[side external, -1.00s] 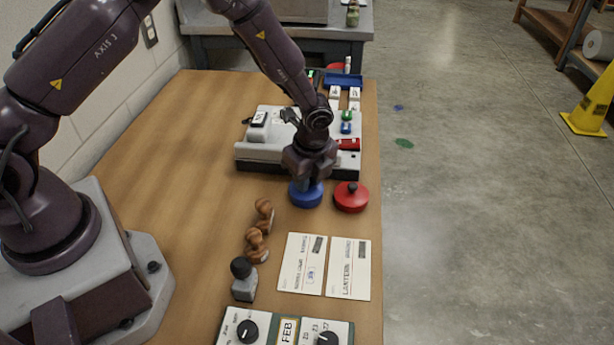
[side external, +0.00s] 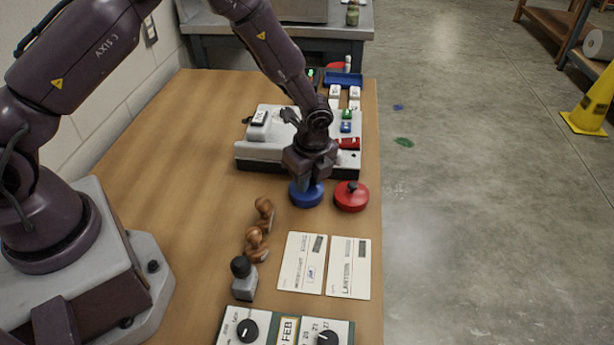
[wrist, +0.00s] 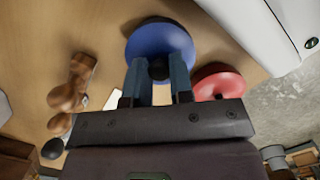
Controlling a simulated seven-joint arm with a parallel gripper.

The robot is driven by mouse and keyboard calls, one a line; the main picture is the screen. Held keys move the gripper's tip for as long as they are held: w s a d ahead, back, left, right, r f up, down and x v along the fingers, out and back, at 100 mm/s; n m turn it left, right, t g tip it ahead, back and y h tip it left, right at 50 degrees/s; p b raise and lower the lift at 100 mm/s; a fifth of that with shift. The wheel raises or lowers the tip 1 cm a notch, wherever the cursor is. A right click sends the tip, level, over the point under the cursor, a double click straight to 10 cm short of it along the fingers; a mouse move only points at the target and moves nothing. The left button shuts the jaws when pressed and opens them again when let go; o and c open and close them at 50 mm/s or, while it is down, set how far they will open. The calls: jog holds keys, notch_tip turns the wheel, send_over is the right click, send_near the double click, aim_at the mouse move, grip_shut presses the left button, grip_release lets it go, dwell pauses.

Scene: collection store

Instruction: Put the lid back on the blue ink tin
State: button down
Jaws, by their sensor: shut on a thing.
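The blue ink tin (side external: 306,196) is a low round blue shape on the bench, just in front of the grey machine. In the wrist view its blue lid (wrist: 160,38) is a round disc with a dark knob (wrist: 158,70) in the middle. My gripper (side external: 308,182) points down over it, and its two fingers are shut on the lid's knob. The lid is over the tin's place; I cannot tell whether it touches the tin or sits level, as the gripper hides part of it. The tin's open body cannot be made out under the lid.
A red tin (side external: 351,197) with a dark knob stands close on the right. The grey machine (side external: 270,157) is just behind. Wooden-handled stamps (side external: 256,245), two cards (side external: 348,268) and a dial panel (side external: 285,327) lie in front. The bench's left side is clear.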

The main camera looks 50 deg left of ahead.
dwell(0.4)
jog(key=shift+c, duration=2.2)
grip_release()
jog(key=shift+r, duration=3.5)
jog(key=shift+c, duration=0.4)
grip_shut()
jog(key=shift+f, duration=0.1)
